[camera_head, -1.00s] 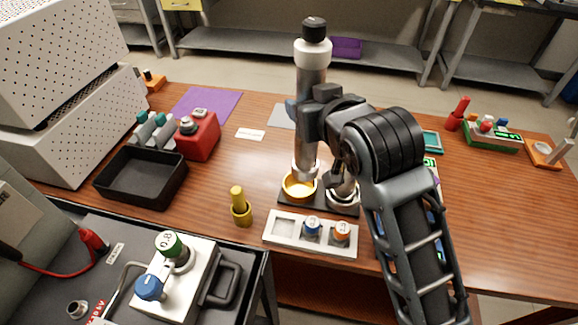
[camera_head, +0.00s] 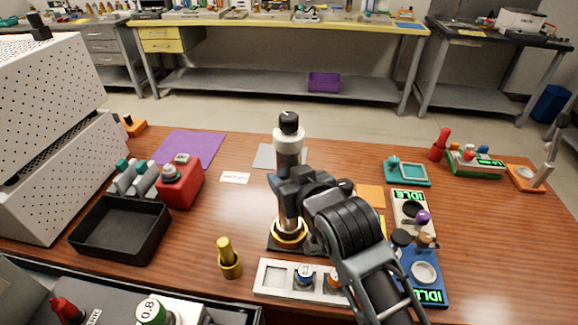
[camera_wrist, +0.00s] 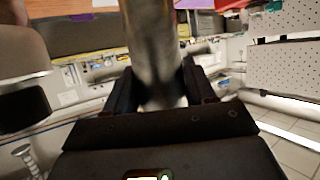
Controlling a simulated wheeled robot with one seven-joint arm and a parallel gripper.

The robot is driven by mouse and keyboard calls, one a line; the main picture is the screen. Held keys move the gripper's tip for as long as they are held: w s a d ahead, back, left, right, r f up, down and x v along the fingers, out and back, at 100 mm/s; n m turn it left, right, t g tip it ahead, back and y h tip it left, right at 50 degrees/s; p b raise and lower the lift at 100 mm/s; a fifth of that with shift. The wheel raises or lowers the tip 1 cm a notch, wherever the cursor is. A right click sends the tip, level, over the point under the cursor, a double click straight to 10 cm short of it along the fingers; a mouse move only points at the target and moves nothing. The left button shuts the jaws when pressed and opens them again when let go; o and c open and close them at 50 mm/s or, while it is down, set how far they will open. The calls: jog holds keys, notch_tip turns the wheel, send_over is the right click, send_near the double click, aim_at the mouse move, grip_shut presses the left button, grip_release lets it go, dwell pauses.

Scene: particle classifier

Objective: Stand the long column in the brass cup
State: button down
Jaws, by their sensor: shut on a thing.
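The long column (camera_head: 289,150) is a steel tube with a white band and black cap on top. It stands nearly upright, and its lower end is at the brass cup (camera_head: 289,239), with the cup's rim showing around it. I cannot tell whether it rests on the cup's floor. The cup sits on a dark base plate. My gripper (camera_head: 288,187) is shut on the column around its middle, above the cup. In the wrist view the column (camera_wrist: 152,50) is between the two fingers; its ends are out of sight there.
A pale tray (camera_head: 271,281) with small capped vials is in front of the cup. Blue and white IDLE devices (camera_head: 423,272) are right of my arm.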

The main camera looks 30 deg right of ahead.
jog(key=shift+f, duration=0.6)
jog(key=shift+c, duration=1.9)
grip_release()
jog(key=shift+f, duration=0.15)
jog(key=d+v, duration=0.1)
jog(key=v, duration=1.1)
jog(key=shift+a+b, duration=0.45)
jog(key=shift+s, duration=0.15)
